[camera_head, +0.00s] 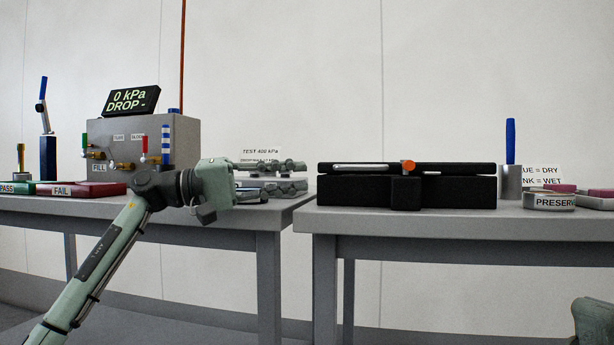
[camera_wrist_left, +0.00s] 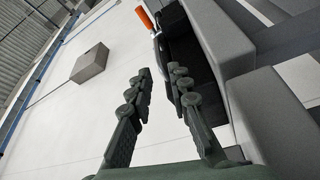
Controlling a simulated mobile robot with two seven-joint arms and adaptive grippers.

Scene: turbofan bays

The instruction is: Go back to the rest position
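My left arm comes in from the lower left, and my left gripper (camera_head: 299,175) points right above the left table (camera_head: 225,215), in front of the gap side near a black case. In the left wrist view the gripper's two dark fingers (camera_wrist_left: 160,76) stand apart with nothing between them. What lies directly behind the fingers in the head view is partly hidden. Part of my right arm (camera_head: 592,320) shows at the lower right edge; my right gripper is out of view.
The black case (camera_head: 460,192) with an orange knob (camera_head: 408,167) lies on the right table (camera_head: 450,222). A grey test box (camera_head: 120,135) with a display (camera_head: 131,100) stands at left, near the red FAIL tray (camera_head: 90,189). A grey cup (camera_head: 511,183) holds a blue-handled tool (camera_head: 510,140).

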